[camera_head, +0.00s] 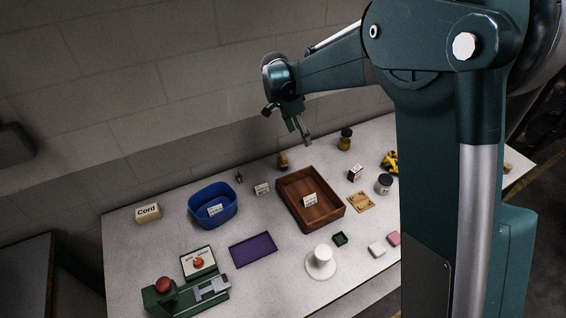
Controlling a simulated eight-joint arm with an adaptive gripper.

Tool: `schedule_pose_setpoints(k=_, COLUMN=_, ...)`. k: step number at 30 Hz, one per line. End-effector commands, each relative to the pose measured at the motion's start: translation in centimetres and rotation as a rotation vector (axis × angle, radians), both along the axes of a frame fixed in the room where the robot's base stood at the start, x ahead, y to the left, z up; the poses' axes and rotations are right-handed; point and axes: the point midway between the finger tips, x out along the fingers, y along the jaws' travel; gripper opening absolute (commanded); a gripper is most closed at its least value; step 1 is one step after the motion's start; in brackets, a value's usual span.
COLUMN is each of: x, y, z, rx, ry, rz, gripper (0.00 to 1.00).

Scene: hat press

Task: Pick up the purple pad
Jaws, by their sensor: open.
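The purple pad (253,249) is a flat dark purple rectangle. It lies on the grey table (150,245), left of the white stand. My gripper (305,139) hangs high above the back of the table, near the wall and well away from the pad. It points downward, and its jaws are open with nothing seen in them.
A blue bin (232,207) and a brown wooden tray (337,214) stand behind the pad. A green press (155,299) with a red knob is at front left. A white stand (320,266), a dark green block (340,239) and small white (377,250) and pink blocks (393,239) are to the right.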

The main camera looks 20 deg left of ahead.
Motion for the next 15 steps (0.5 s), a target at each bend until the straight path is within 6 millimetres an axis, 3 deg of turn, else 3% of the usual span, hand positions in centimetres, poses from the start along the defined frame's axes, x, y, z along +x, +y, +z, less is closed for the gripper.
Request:
schedule_pose_setpoints(k=6, x=0.7, y=4.6, z=-4.0, rx=-0.019, ry=-0.01, rz=-0.063, gripper=0.57)
schedule_pose_setpoints(k=15, x=0.9, y=9.0, z=-8.3, rx=-0.041, ry=-0.026, rz=-0.138, gripper=0.57)
